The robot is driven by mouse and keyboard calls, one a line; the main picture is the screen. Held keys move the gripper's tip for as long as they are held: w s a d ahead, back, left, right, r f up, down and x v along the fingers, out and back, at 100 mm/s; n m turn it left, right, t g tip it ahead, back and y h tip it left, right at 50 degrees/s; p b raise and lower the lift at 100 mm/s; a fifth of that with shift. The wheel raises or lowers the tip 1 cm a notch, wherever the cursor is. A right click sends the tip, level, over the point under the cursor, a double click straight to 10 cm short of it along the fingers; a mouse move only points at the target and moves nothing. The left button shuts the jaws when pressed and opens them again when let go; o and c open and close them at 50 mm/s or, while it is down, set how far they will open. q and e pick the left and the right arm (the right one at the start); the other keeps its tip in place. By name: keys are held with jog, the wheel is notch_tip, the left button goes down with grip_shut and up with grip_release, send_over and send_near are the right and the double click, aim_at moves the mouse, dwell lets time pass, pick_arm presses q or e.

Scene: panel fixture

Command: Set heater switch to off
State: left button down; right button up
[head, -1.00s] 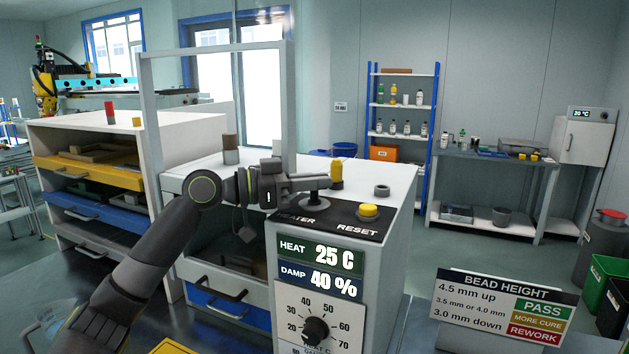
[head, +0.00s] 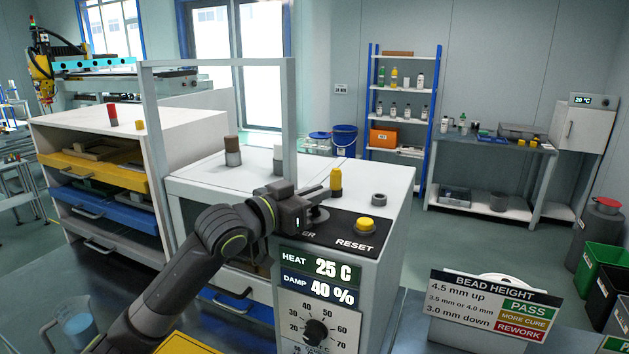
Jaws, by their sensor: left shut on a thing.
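The heater switch (head: 318,214) stands on the black top plate of the white control box (head: 375,275). Only its dark base shows; its handle is hidden by my left gripper (head: 318,195). The left gripper is shut on the switch, reaching in from the left. The plate label is partly covered, with only the end of "HEATER" showing. The yellow RESET button (head: 364,226) sits to the right of the switch. The display (head: 319,277) reads HEAT 25 C and DAMP 40 %. My right gripper is not in view.
A yellow-topped peg (head: 336,182) and a grey ring (head: 379,199) stand behind the switch. A white frame (head: 147,150) rises to the left of the box. A dial (head: 316,330) is on the box front. A BEAD HEIGHT sign (head: 492,308) stands at right.

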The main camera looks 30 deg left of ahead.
pick_arm(q)
jog(key=n+t+y+p, duration=0.1)
jog(key=n+y+p, duration=0.1)
jog(key=n+y, duration=0.1)
jog(key=shift+d+r+y+p, duration=0.1)
jog(key=shift+y+p, duration=0.3)
jog(key=shift+y, duration=0.3)
jog(key=shift+n+y+p, duration=0.45)
jog(key=shift+n+y, duration=0.25)
jog(key=shift+y, duration=0.8)
jog(key=shift+f, duration=0.2)
jog(key=c, duration=1.5)
grip_release()
